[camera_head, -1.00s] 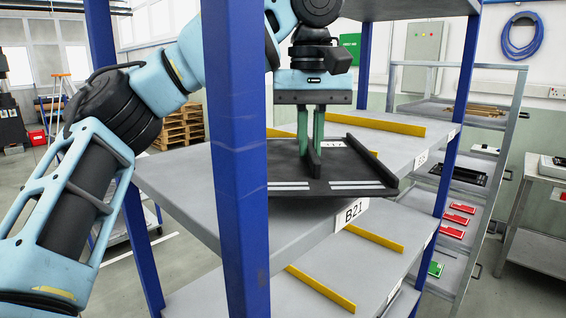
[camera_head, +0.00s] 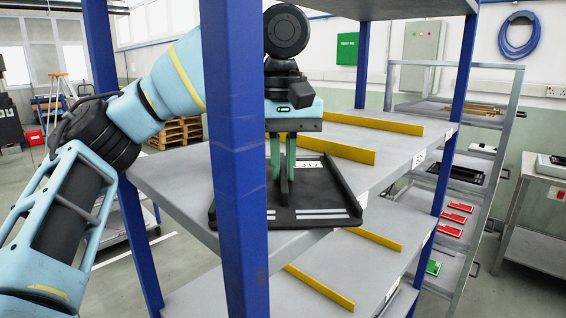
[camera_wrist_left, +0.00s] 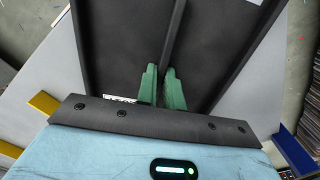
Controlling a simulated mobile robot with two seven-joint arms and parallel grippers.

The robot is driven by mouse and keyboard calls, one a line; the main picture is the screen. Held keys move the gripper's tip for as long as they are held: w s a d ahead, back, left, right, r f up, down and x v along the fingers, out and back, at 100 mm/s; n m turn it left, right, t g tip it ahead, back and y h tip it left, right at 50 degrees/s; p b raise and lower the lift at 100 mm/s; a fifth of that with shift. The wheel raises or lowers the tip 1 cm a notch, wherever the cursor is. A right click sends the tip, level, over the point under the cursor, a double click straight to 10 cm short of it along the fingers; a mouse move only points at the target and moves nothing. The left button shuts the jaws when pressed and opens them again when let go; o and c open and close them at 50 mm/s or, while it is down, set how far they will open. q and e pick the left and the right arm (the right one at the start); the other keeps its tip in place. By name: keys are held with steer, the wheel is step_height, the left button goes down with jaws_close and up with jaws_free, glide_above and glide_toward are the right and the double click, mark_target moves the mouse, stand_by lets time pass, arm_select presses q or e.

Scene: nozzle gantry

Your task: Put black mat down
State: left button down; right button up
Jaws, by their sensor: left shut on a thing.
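The black mat (camera_head: 325,192) is a flat dark tray-like plate with raised edges, white stripes near its front and an upright rib in the middle. My left gripper (camera_head: 283,176) has its green fingers shut on that rib. In the left wrist view, the fingers (camera_wrist_left: 161,74) close on the rib from both sides and the mat (camera_wrist_left: 115,55) spreads out beyond them. The mat lies over the grey shelf board (camera_head: 185,180), its front right corner covering part of the shelf label. I cannot tell whether it touches the board. A blue post hides its left part. My right gripper is not in view.
A blue post (camera_head: 236,150) stands close in front of the mat's left side. Yellow divider strips (camera_head: 345,152) lie on the shelf behind and to the right. A lower shelf (camera_head: 310,270) is below. A rack (camera_head: 470,185) with red items stands at right.

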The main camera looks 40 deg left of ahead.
mark_target(282, 169)
arm_select(q)
steer(key=shift+s, duration=0.1)
steer(key=shift+f, duration=0.1)
steer(key=c, duration=1.5)
jaws_free()
steer(key=shift+c, duration=0.2)
steer(key=shift+r, duration=3.9)
